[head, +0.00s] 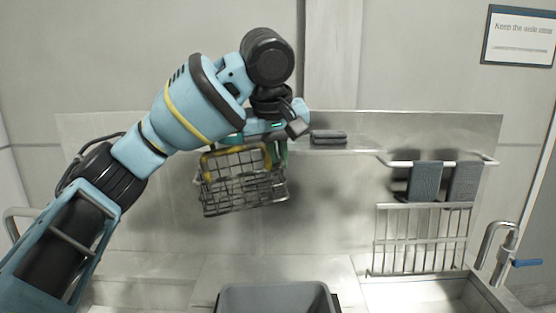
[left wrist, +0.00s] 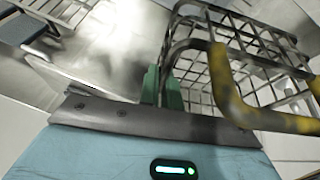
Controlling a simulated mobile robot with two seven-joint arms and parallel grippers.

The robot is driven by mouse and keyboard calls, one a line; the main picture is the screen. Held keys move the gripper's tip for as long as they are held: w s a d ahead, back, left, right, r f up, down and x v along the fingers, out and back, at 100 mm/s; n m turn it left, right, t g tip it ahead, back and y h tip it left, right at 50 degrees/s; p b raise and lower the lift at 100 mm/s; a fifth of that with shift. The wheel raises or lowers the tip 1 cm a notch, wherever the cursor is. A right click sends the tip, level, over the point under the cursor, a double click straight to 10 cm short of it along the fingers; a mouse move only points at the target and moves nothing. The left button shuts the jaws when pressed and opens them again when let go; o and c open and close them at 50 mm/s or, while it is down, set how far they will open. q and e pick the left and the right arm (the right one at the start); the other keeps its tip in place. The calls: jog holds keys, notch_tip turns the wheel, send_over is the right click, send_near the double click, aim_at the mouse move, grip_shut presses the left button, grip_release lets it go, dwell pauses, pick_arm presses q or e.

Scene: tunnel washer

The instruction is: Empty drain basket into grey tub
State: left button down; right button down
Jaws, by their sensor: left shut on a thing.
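My left gripper (head: 281,150) is shut on the wire drain basket (head: 245,192) and holds it in the air, in front of the back panel. The basket is grey wire with a worn yellow handle, and it hangs slightly tilted. In the left wrist view the green fingers (left wrist: 163,92) are at the basket's wire rim (left wrist: 187,47), beside the yellow handle. I cannot make out any contents in the basket. The grey tub (head: 275,286) stands below it at the bottom edge of the head view, only partly in view. My right gripper is not in view.
A shelf (head: 345,150) with a folded dark cloth (head: 328,137) is behind my left gripper. Grey towels (head: 424,182) hang on a rail above a metal rack (head: 420,240). A tap (head: 497,240) with a blue lever stands by the sink at right.

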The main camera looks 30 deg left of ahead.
pick_arm(q)
jog(key=shift+r+g+y, duration=0.4)
jog(key=shift+r+y, duration=0.1)
jog(key=shift+y, duration=0.3)
jog(key=s+d+f+m+h, duration=0.1)
jog(key=s+d+f+m, duration=0.2)
jog(key=f, duration=1)
jog(key=s+d+f+m+t+h, duration=0.1)
jog(key=d+f+m, duration=0.4)
jog(key=f, duration=0.9)
jog(key=s+h, duration=0.1)
jog(key=s, duration=0.1)
jog(key=shift+s+f+m, duration=0.25)
jog(key=shift+s+m, duration=0.05)
jog(key=shift+s, duration=0.1)
